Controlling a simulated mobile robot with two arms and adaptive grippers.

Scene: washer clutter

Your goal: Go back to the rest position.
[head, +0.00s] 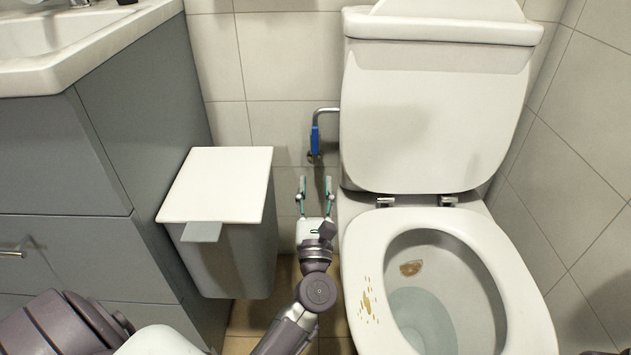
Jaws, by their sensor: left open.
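My left gripper (315,184) is in the gap between the bin and the toilet, in the middle of the head view. Its two fingers point away from me, toward the tiled wall, and stand apart with nothing between them. My left arm comes in from the bottom left. A blue-handled valve (315,140) on a metal pipe is on the wall just beyond the fingertips, and a gap shows between them. My right gripper is not seen.
The toilet (436,120) stands close on the right with its lid raised and stains on its rim. A grey bin (235,262) with a white lid (218,185) stands close on the left. A grey cabinet (150,120) with a sink (60,40) is further left.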

